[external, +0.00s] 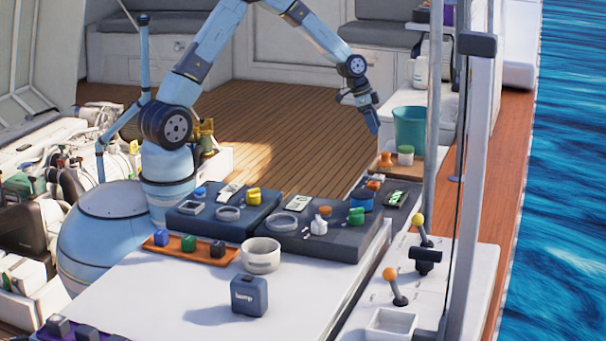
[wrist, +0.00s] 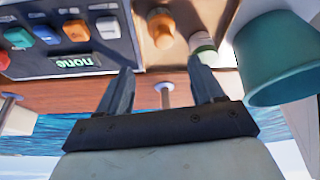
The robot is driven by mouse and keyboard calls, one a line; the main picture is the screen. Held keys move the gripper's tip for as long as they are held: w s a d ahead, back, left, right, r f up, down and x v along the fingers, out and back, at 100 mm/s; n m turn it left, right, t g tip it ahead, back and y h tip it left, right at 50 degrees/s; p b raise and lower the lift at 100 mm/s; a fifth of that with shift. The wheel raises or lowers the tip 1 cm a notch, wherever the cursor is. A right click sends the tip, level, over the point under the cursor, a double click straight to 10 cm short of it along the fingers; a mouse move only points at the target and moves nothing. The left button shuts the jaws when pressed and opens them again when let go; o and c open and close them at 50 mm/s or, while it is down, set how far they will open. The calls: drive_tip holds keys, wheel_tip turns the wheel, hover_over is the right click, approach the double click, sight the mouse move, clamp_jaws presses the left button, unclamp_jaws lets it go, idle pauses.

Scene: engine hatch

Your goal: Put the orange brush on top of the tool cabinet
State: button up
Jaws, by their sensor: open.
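A small orange object (external: 386,159), which looks like the orange brush, stands on a brown surface beside a white jar with a green lid (external: 405,156). It also shows at the top of the wrist view (wrist: 161,28). My gripper (external: 374,126) is above and a little left of it, pointing down, open and empty. In the wrist view my two fingers (wrist: 160,70) are spread, with the orange object beyond them and apart from them. The white cabinet (external: 160,300) with dark trays on top may be the tool cabinet; I cannot tell for sure.
A teal bucket (external: 409,131) stands close behind the jar. Dark trays (external: 330,238) hold several small parts. A white ring-shaped bowl (external: 261,256) and a dark blue block (external: 249,296) stand on the white top, whose front left is mostly clear. A post (external: 468,200) rises at the right.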

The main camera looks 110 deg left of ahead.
sight(387, 160)
drive_tip(key=x, duration=0.9)
drive_tip(key=shift+s+a+f, duration=0.2)
drive_tip(key=shift+a+f, duration=0.05)
drive_tip(key=shift+a, duration=0.15)
drive_tip(key=shift+x, duration=2.6)
drive_tip(key=shift+d, duration=0.15)
drive_tip(key=shift+c, duration=0.2)
